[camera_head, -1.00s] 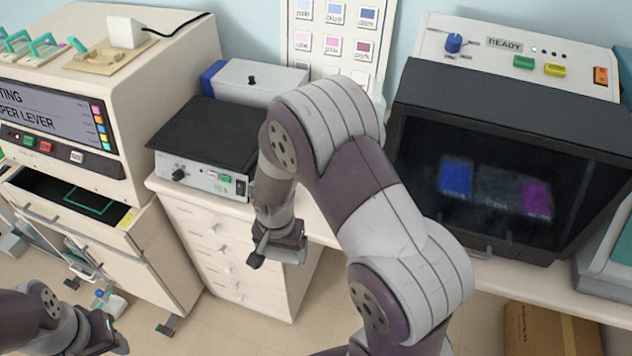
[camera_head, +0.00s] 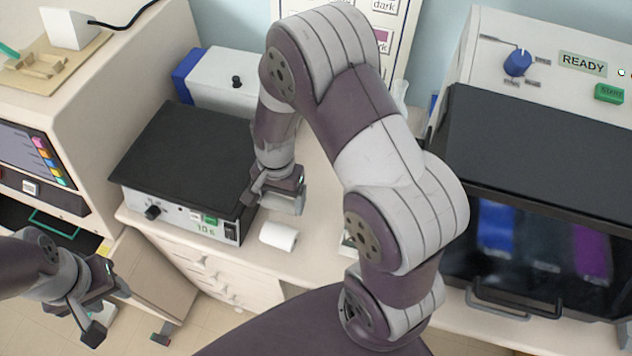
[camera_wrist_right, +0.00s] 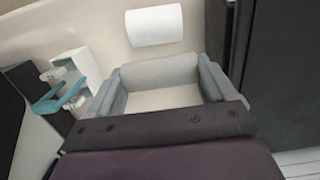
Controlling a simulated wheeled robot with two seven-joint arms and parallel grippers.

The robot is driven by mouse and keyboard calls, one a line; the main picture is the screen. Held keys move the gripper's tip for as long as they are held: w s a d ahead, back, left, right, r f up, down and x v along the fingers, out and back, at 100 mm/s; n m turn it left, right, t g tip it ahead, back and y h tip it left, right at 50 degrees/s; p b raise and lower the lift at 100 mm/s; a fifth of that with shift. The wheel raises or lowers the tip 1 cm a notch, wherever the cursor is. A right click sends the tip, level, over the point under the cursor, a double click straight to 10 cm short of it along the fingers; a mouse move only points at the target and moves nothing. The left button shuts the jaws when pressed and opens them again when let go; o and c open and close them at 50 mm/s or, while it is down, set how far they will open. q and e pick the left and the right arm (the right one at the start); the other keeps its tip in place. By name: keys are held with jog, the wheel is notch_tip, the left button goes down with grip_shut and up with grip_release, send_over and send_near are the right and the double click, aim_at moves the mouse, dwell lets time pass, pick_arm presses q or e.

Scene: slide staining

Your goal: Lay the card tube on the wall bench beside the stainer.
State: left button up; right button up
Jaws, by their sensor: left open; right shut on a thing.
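A short white cylinder, the only tube-like thing I see and probably the card tube (camera_head: 278,236), lies on its side on the bench, right of the black-topped hot plate. It also shows whole in the right wrist view (camera_wrist_right: 155,25), just past the fingers. My right gripper (camera_head: 283,200) is above and behind it in the head view, apparently apart from it. The gripper is shut on a grey piece (camera_wrist_right: 160,70) between its fingers; I cannot tell what that is. My left gripper (camera_head: 100,305) is open and empty, low at the left, off the bench.
The wall bench (camera_head: 315,160) has bare room behind my right gripper. The hot plate (camera_head: 185,155) is left, a white box with a blue end (camera_head: 225,80) behind it. The dark-windowed machine marked READY (camera_head: 560,130) is right. A white and teal item (camera_wrist_right: 75,85) stands near the tube.

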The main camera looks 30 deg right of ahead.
jog(key=w+d+f+p, duration=0.1)
jog(key=w+d+f, duration=0.1)
jog(key=d, duration=0.1)
jog(key=w+d+f+p, duration=0.1)
jog(key=w+d+f, duration=0.1)
jog(key=d, duration=0.1)
jog(key=w+d+f+p, duration=0.1)
jog(key=w+d+f, duration=0.1)
jog(key=d+f, duration=0.1)
jog(key=shift+w+p, duration=0.3)
notch_tip(320, 180, down, 3)
jog(key=shift+s+a+r+p, duration=0.1)
jog(key=shift+a+r+p, duration=0.1)
jog(key=shift+p, duration=0.45)
jog(key=shift+s+f, duration=0.2)
jog(key=shift+f, duration=0.1)
jog(key=shift+w+f, duration=0.1)
jog(key=shift+f, duration=0.05)
jog(key=o, duration=0.9)
jog(key=shift+w, duration=0.1)
pick_arm(q)
jog(key=r, duration=0.3)
jog(key=s+r, duration=0.1)
jog(key=r, duration=0.1)
jog(key=shift+s+a, duration=0.1)
jog(key=shift+a, duration=0.15)
